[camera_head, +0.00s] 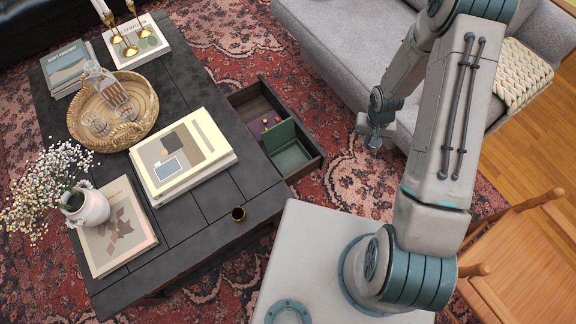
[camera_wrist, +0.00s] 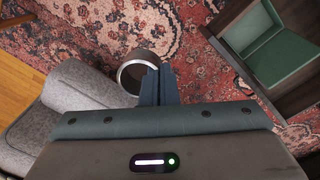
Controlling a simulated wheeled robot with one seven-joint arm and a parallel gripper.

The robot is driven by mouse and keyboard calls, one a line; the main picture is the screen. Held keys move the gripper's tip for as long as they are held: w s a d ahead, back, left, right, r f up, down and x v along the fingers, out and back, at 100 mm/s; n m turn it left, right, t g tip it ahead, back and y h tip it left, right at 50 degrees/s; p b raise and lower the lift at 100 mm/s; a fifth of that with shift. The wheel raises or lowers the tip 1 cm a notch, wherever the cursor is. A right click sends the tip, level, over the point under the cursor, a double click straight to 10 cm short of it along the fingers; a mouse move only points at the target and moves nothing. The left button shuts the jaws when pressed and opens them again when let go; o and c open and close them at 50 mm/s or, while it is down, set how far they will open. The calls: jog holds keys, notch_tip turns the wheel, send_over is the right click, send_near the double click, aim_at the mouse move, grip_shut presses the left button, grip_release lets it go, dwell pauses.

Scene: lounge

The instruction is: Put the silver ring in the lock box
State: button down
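The silver ring (camera_wrist: 143,55), a round band with a dark side, is at the fingertips of my gripper (camera_wrist: 158,84) in the wrist view. The fingers are close together, and the band's edge seems pinched between them. In the head view my gripper (camera_head: 375,138) hangs above the rug, right of the open drawer and in front of the sofa. The lock box (camera_head: 290,150) is a green box with its lid raised, in the near end of the drawer. It also shows at the upper right of the wrist view (camera_wrist: 284,60), apart from the ring.
The open drawer (camera_head: 312,166) sticks out of the black coffee table (camera_head: 210,212). Small coloured items (camera_head: 268,122) lie behind the lid. The grey sofa (camera_head: 335,62) stands behind.

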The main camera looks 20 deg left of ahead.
jog(key=w+a+f+n+b, duration=0.3)
jog(key=a+f+b, duration=1)
jog(key=a+b, duration=0.25)
jog(key=n+b, duration=0.3)
jog(key=b, duration=1.1)
send_over(286, 163)
notch_tip(286, 163, down, 7)
notch_tip(286, 163, down, 10)
jog(key=b, duration=0.4)
jog(key=shift+a, duration=0.1)
jog(key=shift+f, duration=0.15)
jog(key=c, duration=1.7)
grip_release()
